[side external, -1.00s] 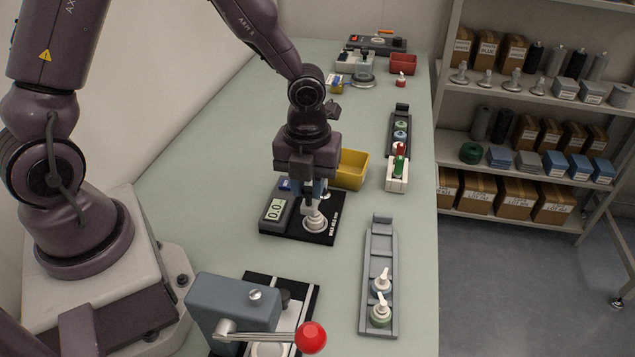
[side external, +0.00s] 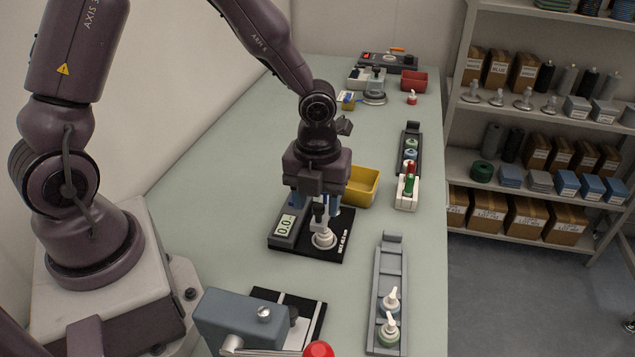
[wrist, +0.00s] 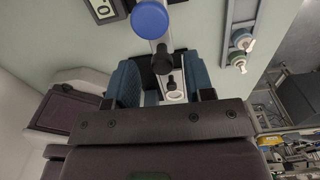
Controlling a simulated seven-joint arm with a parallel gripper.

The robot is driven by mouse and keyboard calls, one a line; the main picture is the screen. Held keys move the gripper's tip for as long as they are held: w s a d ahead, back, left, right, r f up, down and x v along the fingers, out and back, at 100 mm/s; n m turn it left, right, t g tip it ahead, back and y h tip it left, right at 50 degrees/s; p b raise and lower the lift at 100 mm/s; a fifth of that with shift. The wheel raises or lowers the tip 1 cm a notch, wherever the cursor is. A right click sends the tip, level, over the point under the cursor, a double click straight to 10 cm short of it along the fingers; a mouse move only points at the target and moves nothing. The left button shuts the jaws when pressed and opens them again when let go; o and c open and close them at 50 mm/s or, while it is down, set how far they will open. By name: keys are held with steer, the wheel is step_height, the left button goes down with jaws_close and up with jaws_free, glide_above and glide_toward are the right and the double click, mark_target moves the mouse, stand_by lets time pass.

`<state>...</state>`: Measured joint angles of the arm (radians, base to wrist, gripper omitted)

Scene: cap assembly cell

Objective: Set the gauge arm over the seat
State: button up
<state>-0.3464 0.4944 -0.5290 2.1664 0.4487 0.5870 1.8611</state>
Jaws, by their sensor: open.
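The gauge (side external: 285,232) stands on a black base with a display reading 0.0. A pale round piece (side external: 323,239) is on the base to the display's right, at the seat. My gripper (side external: 319,212) is low over the gauge, with its blue fingers apart. A grey upright part of the gauge shows between them. In the wrist view, a grey arm with a black knob (wrist: 162,62) lies between my open fingers (wrist: 165,88). A blue disc (wrist: 150,19) is at that arm's far end. I cannot tell whether the fingers touch the arm, and the seat is hidden there.
A grey tray (side external: 375,329) with two pump caps lies front right. A press (side external: 240,320) with a red ball handle stands in front. A yellow bin (side external: 364,187) is close behind my gripper, and a dark rack (side external: 412,135) is at the back right. Table left of the gauge is clear.

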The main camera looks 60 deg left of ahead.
step_height(320, 180, up, 13)
stand_by(0.3)
steer(key=shift+f, duration=0.15)
steer(key=s+a+r+n+t, duration=0.2)
steer(key=s+r+n, duration=0.2)
steer(key=n, duration=0.9)
steer(key=s+a+r+n+t, duration=0.1)
steer(key=s+r+n+t, duration=0.2)
steer(key=s+n, duration=0.6)
steer(key=r+n, duration=0.1)
steer(key=n, duration=0.4)
steer(key=shift+a+r+t, duration=0.3)
steer(key=shift+a+r, duration=0.1)
